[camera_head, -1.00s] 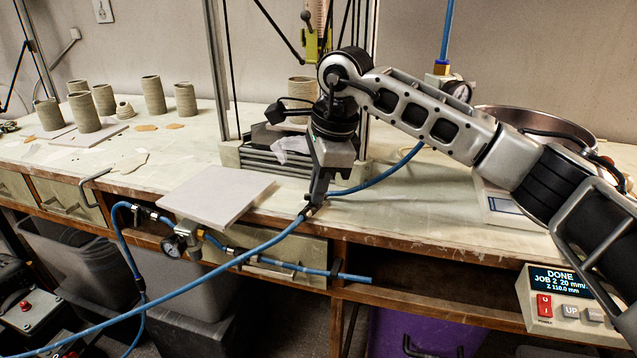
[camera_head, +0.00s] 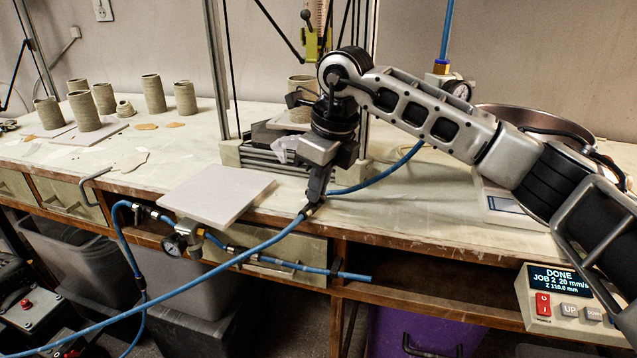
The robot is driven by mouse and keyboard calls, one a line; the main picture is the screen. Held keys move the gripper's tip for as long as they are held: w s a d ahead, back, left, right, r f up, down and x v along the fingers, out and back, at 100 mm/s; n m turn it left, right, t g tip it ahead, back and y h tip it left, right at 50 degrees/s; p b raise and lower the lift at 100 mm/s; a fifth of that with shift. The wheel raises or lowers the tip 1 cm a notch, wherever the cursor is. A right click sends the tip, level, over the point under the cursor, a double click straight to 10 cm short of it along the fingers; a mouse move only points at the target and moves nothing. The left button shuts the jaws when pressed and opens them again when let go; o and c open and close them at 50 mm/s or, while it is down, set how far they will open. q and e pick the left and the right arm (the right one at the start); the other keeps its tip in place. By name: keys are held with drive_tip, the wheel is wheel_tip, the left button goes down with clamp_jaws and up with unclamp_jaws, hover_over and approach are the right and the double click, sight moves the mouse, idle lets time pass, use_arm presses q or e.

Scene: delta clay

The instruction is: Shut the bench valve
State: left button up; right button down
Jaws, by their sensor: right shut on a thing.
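The bench valve (camera_head: 307,211) sits at the bench's front edge, where the blue hose from the lower left meets the blue hose from the back right. It is small and mostly hidden by my right gripper (camera_head: 314,203). My right gripper points down from above, with its fingertips shut at the valve. The valve's handle and its exact angle cannot be made out. My left gripper is not in view.
A pale square board (camera_head: 215,195) overhangs the front edge to the left. A printer frame with a clay pot (camera_head: 301,86) stands behind my wrist. A control box (camera_head: 565,300) is at lower right.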

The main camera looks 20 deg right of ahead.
drive_tip(key=shift+r+m, duration=0.1)
drive_tip(key=shift+m, duration=0.2)
drive_tip(key=c, duration=1.5)
unclamp_jaws()
drive_tip(key=shift+c, duration=0.2)
drive_tip(key=v, duration=1.6)
